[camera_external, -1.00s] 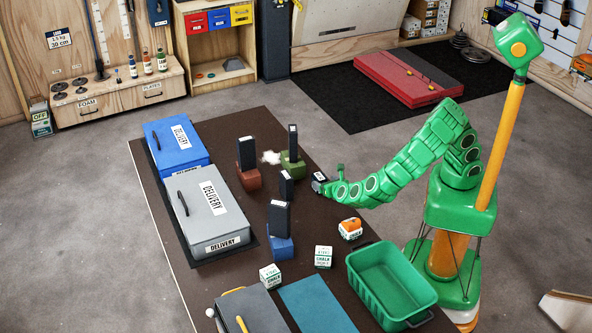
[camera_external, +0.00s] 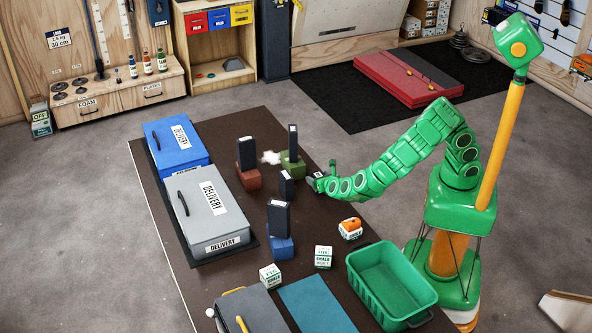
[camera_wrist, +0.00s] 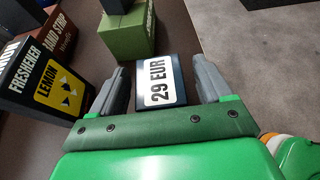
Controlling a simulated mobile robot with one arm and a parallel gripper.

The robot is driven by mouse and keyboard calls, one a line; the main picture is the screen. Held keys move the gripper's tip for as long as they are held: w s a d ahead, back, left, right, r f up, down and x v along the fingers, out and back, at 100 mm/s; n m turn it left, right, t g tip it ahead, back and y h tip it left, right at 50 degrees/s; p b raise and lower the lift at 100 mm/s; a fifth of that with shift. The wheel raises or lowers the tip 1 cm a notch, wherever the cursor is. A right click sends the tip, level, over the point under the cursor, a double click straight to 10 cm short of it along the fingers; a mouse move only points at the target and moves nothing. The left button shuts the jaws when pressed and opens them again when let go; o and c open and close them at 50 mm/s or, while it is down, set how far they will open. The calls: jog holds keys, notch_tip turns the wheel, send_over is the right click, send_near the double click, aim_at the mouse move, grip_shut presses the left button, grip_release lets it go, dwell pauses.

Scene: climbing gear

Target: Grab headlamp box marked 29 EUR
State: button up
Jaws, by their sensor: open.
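The headlamp box (camera_wrist: 157,82) is dark with a white label reading "29 EUR". In the wrist view it lies between the two grey fingers of my gripper (camera_wrist: 162,68), with a gap visible on both sides. My gripper is open around the box. In the external view my gripper (camera_external: 318,182) is low at the right part of the dark table, and it mostly hides the box there.
A dark box labelled "Freshener Lemon" (camera_wrist: 45,82) stands close left of my gripper. A green block (camera_wrist: 127,35) stands just beyond. A blue block (camera_external: 281,248), chalk boxes and a green crate (camera_external: 392,285) are on the near side of the table.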

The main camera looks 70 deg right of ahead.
jog(key=shift+c, duration=0.3)
jog(key=c, duration=1.1)
jog(key=shift+o, duration=0.2)
jog(key=shift+r, duration=0.1)
